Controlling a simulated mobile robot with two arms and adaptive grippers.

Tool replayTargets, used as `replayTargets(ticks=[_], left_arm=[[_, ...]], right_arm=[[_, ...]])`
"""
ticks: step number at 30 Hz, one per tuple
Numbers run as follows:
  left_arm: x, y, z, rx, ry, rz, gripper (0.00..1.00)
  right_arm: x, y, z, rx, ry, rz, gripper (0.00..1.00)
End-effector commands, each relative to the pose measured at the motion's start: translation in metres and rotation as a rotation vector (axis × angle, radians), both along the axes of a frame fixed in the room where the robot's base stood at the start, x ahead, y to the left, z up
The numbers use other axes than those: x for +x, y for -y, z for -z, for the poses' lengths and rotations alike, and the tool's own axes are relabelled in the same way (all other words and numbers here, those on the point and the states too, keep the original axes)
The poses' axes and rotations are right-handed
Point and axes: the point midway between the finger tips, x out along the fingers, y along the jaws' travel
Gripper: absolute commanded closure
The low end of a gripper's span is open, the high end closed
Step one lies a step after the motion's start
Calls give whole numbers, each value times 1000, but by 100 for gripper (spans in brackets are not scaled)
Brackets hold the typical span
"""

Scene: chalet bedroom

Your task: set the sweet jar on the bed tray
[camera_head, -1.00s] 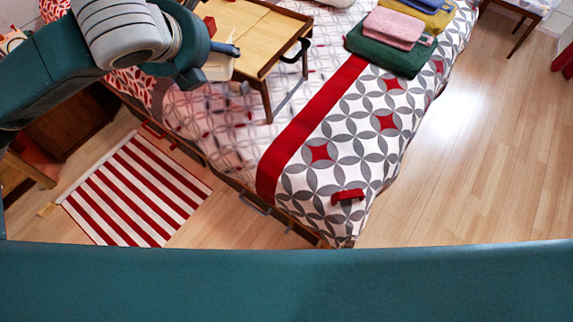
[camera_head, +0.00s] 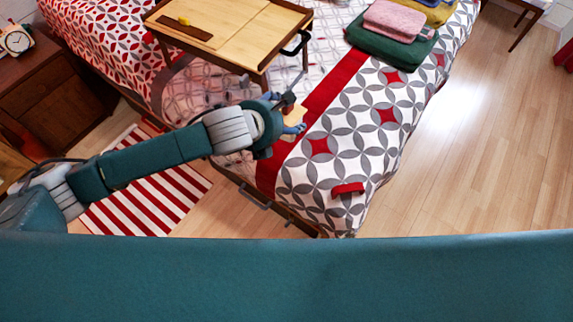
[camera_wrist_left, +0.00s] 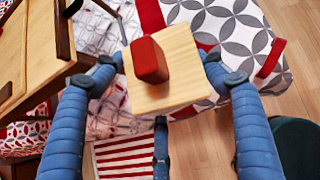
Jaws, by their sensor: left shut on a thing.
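My left gripper (camera_head: 288,112) is shut on the sweet jar, its blue fingers on either side of it. In the left wrist view the jar shows a square pale wooden lid (camera_wrist_left: 182,82) with a red knob (camera_wrist_left: 147,60); the lid hides the jar's body. In the head view only a small pale part of the jar (camera_head: 296,115) shows past the fingers. The wooden bed tray (camera_head: 232,30) stands on its legs on the bed, beyond and left of the gripper. It shows at the left edge of the left wrist view (camera_wrist_left: 32,62). My right gripper is not in view.
A dark strip with a small yellow thing (camera_head: 184,21) lies at the tray's left; the rest of its top is clear. Folded textiles (camera_head: 392,52) lie on the bed (camera_head: 345,125) at the right. A nightstand (camera_head: 50,85) with a clock (camera_head: 16,40) stands left.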

Motion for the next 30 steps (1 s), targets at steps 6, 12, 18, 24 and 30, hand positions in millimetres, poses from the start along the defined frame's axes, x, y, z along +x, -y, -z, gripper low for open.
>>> replayTargets(ticks=[6,12,18,24,30], left_arm=[[0,1,16,-3,-3,-2,86],[-1,0,67,-1,-4,-3,86],[-1,0,117,-3,-3,-3,86],[0,1,147,-2,1,-1,86],[0,0,165,-2,0,-2,86]], right_arm=[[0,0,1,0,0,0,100],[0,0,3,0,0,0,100],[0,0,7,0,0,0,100],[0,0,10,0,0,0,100],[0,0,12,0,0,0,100]])
